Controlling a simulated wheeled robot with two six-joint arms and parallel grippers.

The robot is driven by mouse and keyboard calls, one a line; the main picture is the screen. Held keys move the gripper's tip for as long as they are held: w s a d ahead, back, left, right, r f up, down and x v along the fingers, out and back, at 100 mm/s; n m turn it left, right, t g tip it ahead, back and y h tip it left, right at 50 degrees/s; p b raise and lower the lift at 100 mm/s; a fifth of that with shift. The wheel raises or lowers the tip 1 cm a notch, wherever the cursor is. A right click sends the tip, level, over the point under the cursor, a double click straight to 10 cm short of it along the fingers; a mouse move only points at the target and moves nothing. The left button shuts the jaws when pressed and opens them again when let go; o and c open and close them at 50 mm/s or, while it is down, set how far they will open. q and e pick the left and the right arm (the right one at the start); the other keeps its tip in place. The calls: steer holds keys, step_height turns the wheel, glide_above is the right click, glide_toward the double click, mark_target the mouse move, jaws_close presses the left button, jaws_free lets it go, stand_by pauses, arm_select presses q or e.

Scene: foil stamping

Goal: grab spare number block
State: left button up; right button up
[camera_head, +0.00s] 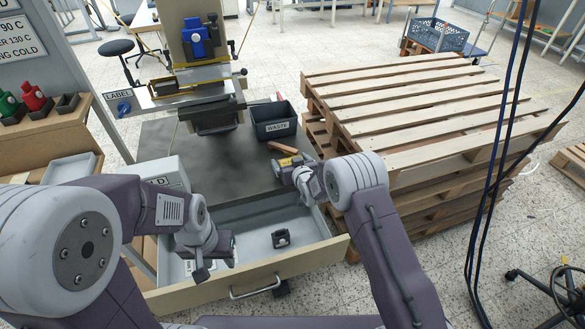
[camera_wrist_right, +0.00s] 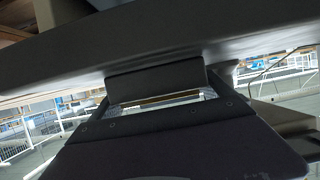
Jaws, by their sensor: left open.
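A small black block (camera_head: 281,238), which looks like the spare number block, sits on the floor of the open grey drawer (camera_head: 310,222), right of its middle. My left gripper (camera_head: 215,261) is open over the left part of the drawer, apart from the block and to its left. It partly covers a white label at the drawer's left end. My right gripper (camera_head: 283,168) is at the right edge of the dark worktop (camera_head: 225,160), behind the drawer. In the right wrist view dark surfaces fill the space in front of it, and its jaw state is unclear.
A wooden-handled tool (camera_head: 306,154) with a brass-coloured part lies by my right gripper. A dark WASTE bin (camera_head: 273,120) stands behind it. The stamping press (camera_head: 205,80) rises at the back. Stacked pallets (camera_head: 420,110) stand close on the right. The drawer front (camera_head: 250,280) is a raised edge.

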steer(key=c, duration=0.5)
arm_select(q)
steer(key=shift+w, duration=0.1)
arm_select(e)
steer(key=shift+o, duration=0.2)
steer(key=shift+w+r, duration=0.15)
steer(key=shift+r, duration=0.05)
steer(key=shift+r, duration=0.1)
arm_select(q)
steer(key=shift+r, duration=0.15)
arm_select(e)
steer(key=shift+r, duration=0.7)
step_height(320, 180, up, 3)
steer(key=shift+f+p, duration=0.1)
steer(key=shift+p, duration=0.3)
arm_select(q)
steer(key=shift+r+p, duration=0.75)
steer(key=shift+r, duration=0.2)
arm_select(e)
steer(key=s+d+r, duration=0.2)
steer(key=d+r, duration=0.4)
steer(key=d, duration=0.5)
steer(key=shift+d+r, duration=0.3)
